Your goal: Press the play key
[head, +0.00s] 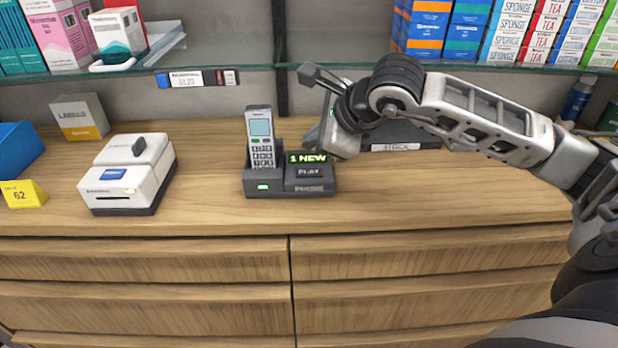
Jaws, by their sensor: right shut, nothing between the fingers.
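The answering machine (263,188) stands on the wooden counter, with a cordless handset (261,138) upright in its cradle. Its display (307,158) reads "1 NEW" in green. The play key (308,172), labelled PLAY, is just below the display. A small green light glows on the front left of the base. My right gripper (318,138) is shut and empty, at the display's upper right edge, above and behind the play key. I cannot tell whether it touches the machine. My left gripper is not in view.
A white label printer (128,174) stands to the left, beside a yellow "62" tag (22,194). A dark STOCK box (400,137) is behind my right arm. A glass shelf (240,68) with boxes runs above. The counter front is clear.

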